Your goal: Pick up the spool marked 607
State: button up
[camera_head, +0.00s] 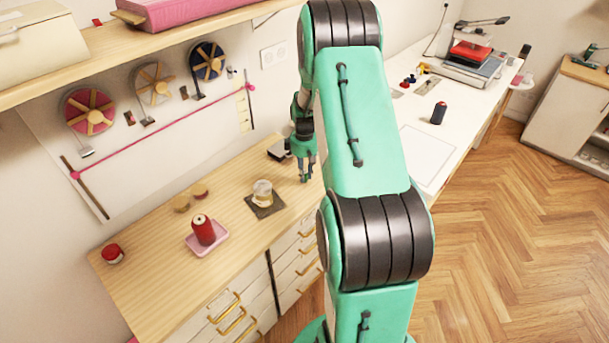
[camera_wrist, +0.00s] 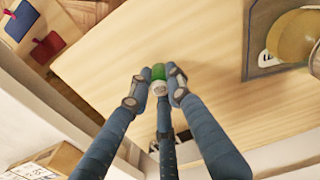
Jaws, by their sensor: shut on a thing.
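My gripper (camera_head: 306,176) is at the right part of the wooden tabletop in the head view, fingers pointing down. In the wrist view my gripper (camera_wrist: 157,84) has its fingers closed around a small green spool with a pale end (camera_wrist: 159,74). I cannot read any number on it, and the fingers hide much of it. In the head view I cannot make out the held spool. A red spool (camera_head: 203,230) stands on a pink tray (camera_head: 221,238). A cream spool (camera_head: 262,189) stands on a dark square mat (camera_head: 270,209); this mat also shows in the wrist view (camera_wrist: 252,66).
A small red-topped item (camera_head: 112,253) is at the table's left end. A dark object (camera_head: 279,152) lies behind my gripper. A white table (camera_head: 425,150) with a dark spool (camera_head: 439,113) is at right. Bare tabletop separates these items.

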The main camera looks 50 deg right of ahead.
jog(key=shift+r, duration=0.65)
notch_tip(320, 180, up, 2)
jog(key=shift+r+p, duration=0.1)
jog(key=shift+p, duration=0.35)
jog(key=s+a+r+p, duration=0.1)
jog(key=s+a, duration=0.9)
jog(key=s, duration=0.2)
jog(key=shift+s+r+p, duration=0.15)
jog(key=shift+s+p, duration=0.05)
jog(key=shift+p, duration=0.2)
jog(key=shift+a, duration=0.1)
